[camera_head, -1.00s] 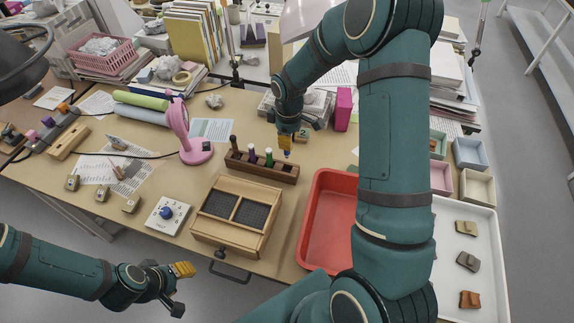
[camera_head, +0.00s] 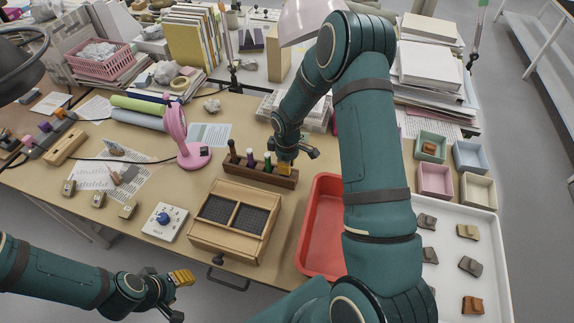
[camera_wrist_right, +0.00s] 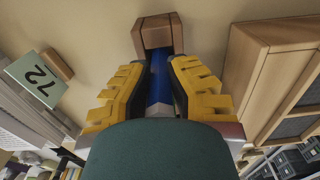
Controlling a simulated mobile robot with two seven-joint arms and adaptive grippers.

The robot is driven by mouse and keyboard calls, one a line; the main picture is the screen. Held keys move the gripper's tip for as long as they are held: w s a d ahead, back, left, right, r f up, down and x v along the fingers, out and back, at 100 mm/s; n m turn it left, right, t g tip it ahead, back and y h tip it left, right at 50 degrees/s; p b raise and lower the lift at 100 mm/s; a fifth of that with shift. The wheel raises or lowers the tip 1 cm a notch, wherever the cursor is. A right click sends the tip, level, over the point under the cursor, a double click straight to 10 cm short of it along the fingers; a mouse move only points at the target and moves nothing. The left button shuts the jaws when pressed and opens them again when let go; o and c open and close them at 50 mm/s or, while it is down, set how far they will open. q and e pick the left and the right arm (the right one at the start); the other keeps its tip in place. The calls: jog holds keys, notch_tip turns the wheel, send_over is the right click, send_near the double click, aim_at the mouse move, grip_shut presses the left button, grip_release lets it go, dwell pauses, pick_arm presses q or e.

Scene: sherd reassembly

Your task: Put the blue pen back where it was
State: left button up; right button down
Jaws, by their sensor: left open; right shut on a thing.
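The brown wooden pen rack (camera_head: 240,170) stands mid-table behind the wooden box. A dark pen (camera_head: 232,149), a purple-and-white pen (camera_head: 250,158) and a green pen (camera_head: 267,161) stand upright in it. My right gripper (camera_head: 285,168) is at the rack's right end, shut on the blue pen (camera_wrist_right: 158,85). In the right wrist view the pen lies between the yellow fingers, its far end at the rack (camera_wrist_right: 157,36). I cannot tell whether its tip is in a hole. The head view hides this pen. My left gripper (camera_head: 182,278) is open and empty, off the table's front edge.
The wooden box with dark mesh compartments (camera_head: 235,212) is in front of the rack. A red tray (camera_head: 316,220) is to its right, partly behind my right arm. A pink magnifier stand (camera_head: 190,155) is to the left. A number card (camera_wrist_right: 36,80) lies near the rack.

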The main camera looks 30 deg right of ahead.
jog(key=shift+f+b, duration=0.35)
jog(key=shift+f, duration=0.05)
jog(key=c, duration=1.1)
grip_release()
jog(key=shift+r+p, duration=0.45)
jog(key=shift+r, duration=0.05)
notch_tip(320, 180, up, 12)
jog(key=shift+p, duration=0.6)
jog(key=shift+s+a, duration=0.1)
